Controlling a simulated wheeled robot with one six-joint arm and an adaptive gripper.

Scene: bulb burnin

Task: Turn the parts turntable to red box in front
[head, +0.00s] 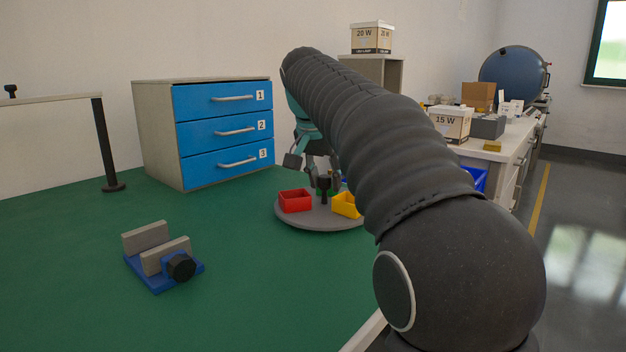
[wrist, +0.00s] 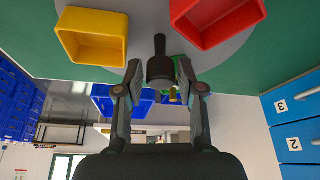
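The parts turntable (head: 322,222) is a grey disc on the green bench, with a black knob (head: 324,186) on a central post. The red box (head: 295,201) sits at its left in the head view, and the yellow box (head: 346,206) at its front right, partly hidden by my arm. A green box (head: 323,191) shows behind the knob. In the wrist view, the yellow box (wrist: 94,37) is upper left and the red box (wrist: 217,19) upper right. My gripper (wrist: 160,76) is open, its fingers apart on either side of the knob (wrist: 160,65); I see no contact.
A blue three-drawer cabinet (head: 222,125) stands behind left of the turntable, drawers closed. A blue vise (head: 165,258) sits at the front left, and a black post (head: 105,145) further back. The bench between vise and turntable is clear.

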